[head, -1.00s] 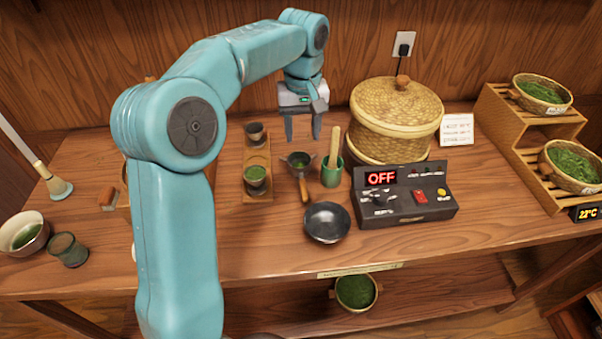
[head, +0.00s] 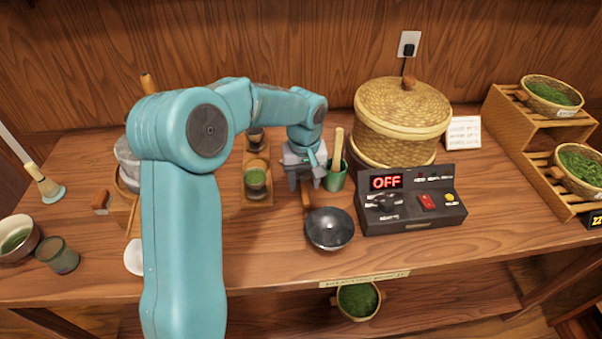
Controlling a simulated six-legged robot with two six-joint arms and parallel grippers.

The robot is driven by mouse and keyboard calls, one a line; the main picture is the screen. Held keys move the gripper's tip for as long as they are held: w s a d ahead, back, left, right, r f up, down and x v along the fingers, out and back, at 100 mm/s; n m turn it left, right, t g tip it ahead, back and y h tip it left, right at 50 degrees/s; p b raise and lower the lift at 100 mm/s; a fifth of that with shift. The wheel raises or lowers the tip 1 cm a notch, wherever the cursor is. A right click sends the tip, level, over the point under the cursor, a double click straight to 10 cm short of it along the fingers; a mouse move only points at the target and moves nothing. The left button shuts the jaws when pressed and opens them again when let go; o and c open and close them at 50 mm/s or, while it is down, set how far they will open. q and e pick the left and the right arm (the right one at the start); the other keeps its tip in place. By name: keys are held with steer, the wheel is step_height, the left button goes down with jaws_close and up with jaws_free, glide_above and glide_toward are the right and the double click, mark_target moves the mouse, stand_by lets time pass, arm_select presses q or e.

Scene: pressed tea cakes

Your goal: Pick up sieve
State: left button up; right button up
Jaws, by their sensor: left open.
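The sieve (head: 306,199) is a small strainer with a wooden handle, lying on the table between the wooden tray and the green cup. Only part of its handle shows, pointing toward the front; its bowl is hidden behind my gripper. My left gripper (head: 305,184) points down over the sieve, low above the table, its fingers open and apart. I cannot tell whether the fingers touch the sieve. My right gripper is not in view.
A green cup (head: 336,180) with a wooden pestle stands close right of the gripper. A dark bowl (head: 329,229) sits in front, a wooden tray (head: 258,198) with cups to the left. A control box (head: 411,205) and woven steamer (head: 402,115) stand to the right.

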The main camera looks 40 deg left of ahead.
arm_select(q)
steer(key=shift+w+f, duration=0.2)
steer(key=shift+f, duration=1.1)
steer(key=shift+s, duration=0.2)
steer(key=shift+w+f, duration=0.1)
steer(key=shift+w, duration=0.1)
jaws_close()
steer(key=shift+s, duration=0.15)
